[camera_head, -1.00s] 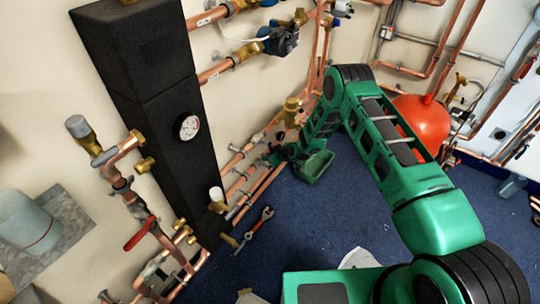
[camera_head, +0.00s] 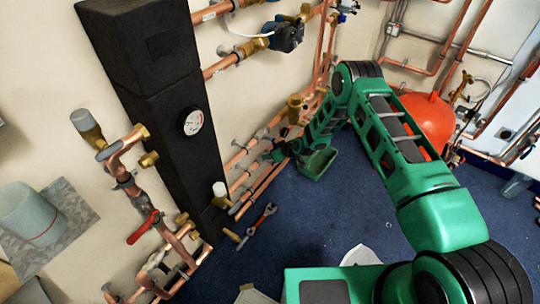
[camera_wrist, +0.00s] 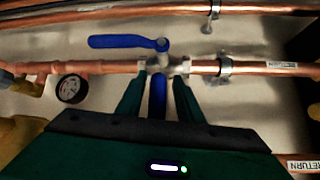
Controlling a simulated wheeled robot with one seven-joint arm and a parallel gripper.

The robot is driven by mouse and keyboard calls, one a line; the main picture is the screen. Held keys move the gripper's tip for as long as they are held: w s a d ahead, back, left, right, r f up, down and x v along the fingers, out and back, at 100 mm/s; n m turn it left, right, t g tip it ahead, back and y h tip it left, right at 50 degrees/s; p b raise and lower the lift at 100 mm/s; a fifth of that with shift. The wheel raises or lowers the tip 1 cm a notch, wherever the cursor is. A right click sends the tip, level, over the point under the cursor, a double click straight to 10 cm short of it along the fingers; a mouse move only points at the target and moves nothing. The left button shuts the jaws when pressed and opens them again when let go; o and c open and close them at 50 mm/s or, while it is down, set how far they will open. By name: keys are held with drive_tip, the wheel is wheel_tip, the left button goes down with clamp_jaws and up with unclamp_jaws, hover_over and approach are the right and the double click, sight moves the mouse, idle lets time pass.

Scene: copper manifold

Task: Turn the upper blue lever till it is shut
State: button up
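In the wrist view a blue lever (camera_wrist: 128,42) lies sideways along a copper pipe, its right end at a nut just above a pale metal valve (camera_wrist: 165,65). A second blue part (camera_wrist: 157,97), apparently another lever, stands upright in the picture below that valve. My gripper (camera_wrist: 157,88) has its two green fingers apart, one each side of this upright blue part, with gaps showing. I cannot tell whether either finger touches it. The sideways lever lies beyond the fingertips. In the head view my gripper (camera_head: 276,152) is small beside the wall pipes, and the levers there are too small to make out.
Copper pipes run across behind the valve, with a clamp (camera_wrist: 224,66) to the right. A small dark gauge (camera_wrist: 71,89) is at left.

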drive_tip(key=shift+d+r, duration=0.1)
drive_tip(key=v, duration=1)
drive_tip(key=shift+s+r, duration=0.2)
drive_tip(key=shift+d, duration=0.15)
drive_tip(key=s+d+r+m+g+h, duration=0.1)
drive_tip(key=s+d+r+m+h, duration=0.3)
drive_tip(key=d+r, duration=0.9)
drive_tip(key=s+d+r+m+g+h, duration=0.1)
drive_tip(key=s+d+r, duration=0.6)
drive_tip(key=d+r, duration=0.6)
drive_tip(key=s+d+r+m+g+h, duration=0.1)
drive_tip(key=s+d+r+m, duration=0.15)
drive_tip(key=s+r, duration=0.45)
drive_tip(key=s+d+r+m+g, duration=0.1)
drive_tip(key=s+d+r+m, duration=0.15)
drive_tip(key=s, duration=0.85)
drive_tip(key=s+d+r+m+g+h, duration=0.15)
drive_tip(key=s+d+r, duration=0.35)
drive_tip(key=s, duration=0.5)
drive_tip(key=s+a+r+m+y, duration=0.1)
drive_tip(key=s+a+r+m, duration=0.1)
drive_tip(key=s, duration=0.8)
drive_tip(key=shift+s+r+m+g, duration=0.2)
drive_tip(key=shift+m+g, duration=0.15)
drive_tip(key=shift+m, duration=0.3)
